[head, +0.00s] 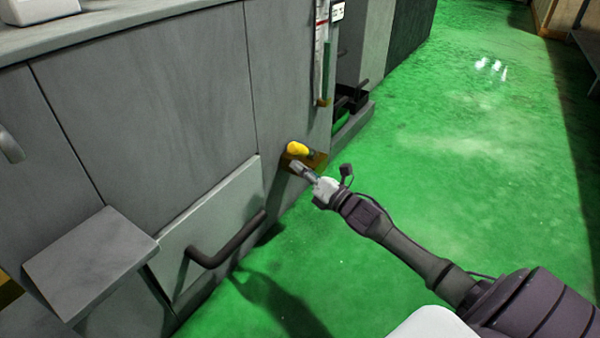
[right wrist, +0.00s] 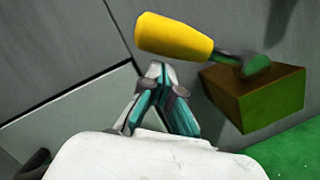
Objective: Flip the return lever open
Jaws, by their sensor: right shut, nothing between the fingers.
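The return lever has a yellow handle (head: 297,148) on a small brown block (head: 318,160) low on the grey cabinet front. In the right wrist view the yellow handle (right wrist: 174,36) points left from a dark green pivot (right wrist: 256,66) on the brown block (right wrist: 255,97). My right gripper (head: 294,165) is close to the lever, just below the handle in the head view. In the right wrist view its fingertips (right wrist: 158,70) are together and empty, just below the yellow handle. I cannot tell whether they touch it. My left gripper is not in view.
A dark bent handle (head: 228,242) sticks out of a lighter panel at the lower left. A grey ledge (head: 90,262) juts out beside it. A vertical gauge (head: 322,55) is on the cabinet above the lever. The green floor (head: 460,170) to the right is clear.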

